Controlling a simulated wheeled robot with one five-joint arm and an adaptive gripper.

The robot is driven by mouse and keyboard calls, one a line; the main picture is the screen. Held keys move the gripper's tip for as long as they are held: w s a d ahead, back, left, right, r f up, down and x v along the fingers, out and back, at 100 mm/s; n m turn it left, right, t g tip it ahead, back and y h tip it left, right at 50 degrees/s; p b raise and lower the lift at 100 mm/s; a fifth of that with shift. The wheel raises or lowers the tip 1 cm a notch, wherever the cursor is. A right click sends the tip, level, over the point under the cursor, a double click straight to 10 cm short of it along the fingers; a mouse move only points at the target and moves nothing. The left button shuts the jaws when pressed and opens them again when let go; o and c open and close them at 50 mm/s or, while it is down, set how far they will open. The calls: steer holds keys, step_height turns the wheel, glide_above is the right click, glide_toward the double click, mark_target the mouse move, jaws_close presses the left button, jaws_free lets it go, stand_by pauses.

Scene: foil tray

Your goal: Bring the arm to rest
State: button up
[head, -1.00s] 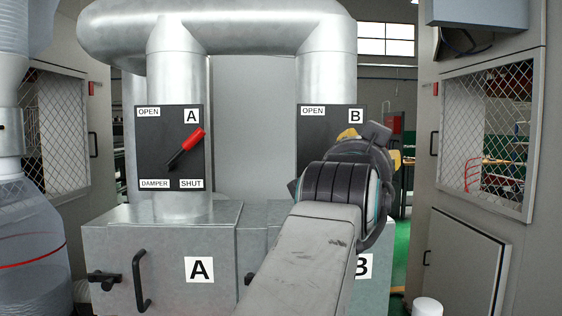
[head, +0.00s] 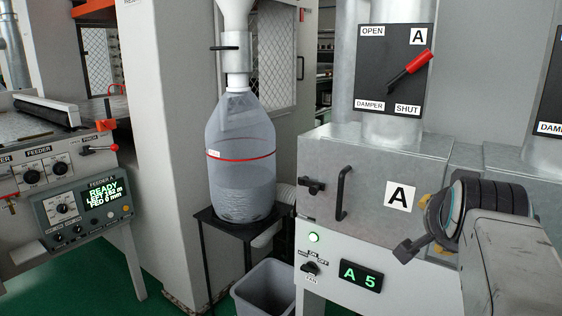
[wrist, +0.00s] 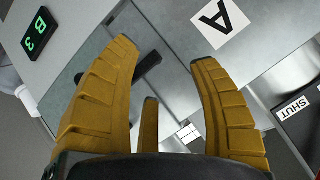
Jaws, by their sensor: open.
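My gripper (head: 424,232) is at the right of the head view, in front of the metal housing just right of its A label (head: 401,196). Much of the housing's right side is hidden behind my arm.
A collection bag (head: 240,165) hangs under a duct above a black stand (head: 207,216), with a grey bin (head: 270,288) below. A feeder panel (head: 85,210) is at left. The A 5 display (head: 361,277) is below the housing. Some green floor is bare at lower left.

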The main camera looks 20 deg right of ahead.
steer(key=w+a+f+n+g+y, duration=0.1)
steer(key=a+f+n+y, duration=0.5)
steer(key=a+f, duration=0.65)
steer(key=s+a+f+n+g+y, duration=0.2)
steer(key=s+a+f+n+g, duration=0.3)
steer(key=s+a+f+n, duration=0.5)
step_height(320, 180, up, 15)
steer(key=w+a+m+t+p, duration=0.1)
steer(key=a+p, duration=0.1)
steer(key=p, duration=1.2)
steer(key=shift+a+r+p, duration=0.15)
steer(key=shift+a+p, duration=0.1)
steer(key=shift+p, duration=0.05)
steer(key=shift+d, duration=0.15)
